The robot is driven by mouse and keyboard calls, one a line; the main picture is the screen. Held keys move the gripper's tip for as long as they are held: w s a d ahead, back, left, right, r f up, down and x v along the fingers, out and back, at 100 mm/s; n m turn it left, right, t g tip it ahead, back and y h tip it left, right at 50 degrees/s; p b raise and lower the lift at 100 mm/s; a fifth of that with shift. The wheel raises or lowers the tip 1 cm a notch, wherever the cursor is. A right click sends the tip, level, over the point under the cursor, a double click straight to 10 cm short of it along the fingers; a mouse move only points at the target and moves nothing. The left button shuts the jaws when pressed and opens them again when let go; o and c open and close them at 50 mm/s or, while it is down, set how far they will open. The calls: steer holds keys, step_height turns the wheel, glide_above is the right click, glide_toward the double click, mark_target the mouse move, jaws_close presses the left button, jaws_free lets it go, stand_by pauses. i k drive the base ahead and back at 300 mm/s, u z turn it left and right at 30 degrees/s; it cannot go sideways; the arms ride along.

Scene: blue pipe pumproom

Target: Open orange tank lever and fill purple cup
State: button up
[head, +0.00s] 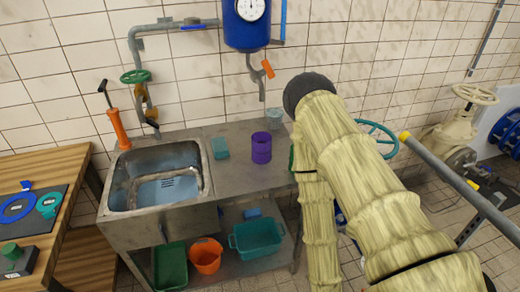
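The purple cup (261,148) stands upright on the metal counter, right of the sink. The orange lever (268,68) sits on the grey pipe under the blue tank (246,28), tilted down to the right. The pipe's outlet (262,92) hangs above the counter, behind the cup and a little above it. My arm fills the right middle of the view, bent, with a dark joint near the wall. My gripper does not show, so I cannot tell its state or what it is near.
A blue sponge-like block (220,148) and a grey cup (274,117) are on the counter (240,182). The sink (155,180) is at left, with an orange pump (119,130) behind it. Bins (257,238) stand on the lower shelf. A yellow-ended rail (455,175) runs at right.

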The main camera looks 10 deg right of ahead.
mark_target(268, 70)
steer(key=z, duration=0.65)
steer(key=i, duration=1.45)
steer(key=u, duration=0.2)
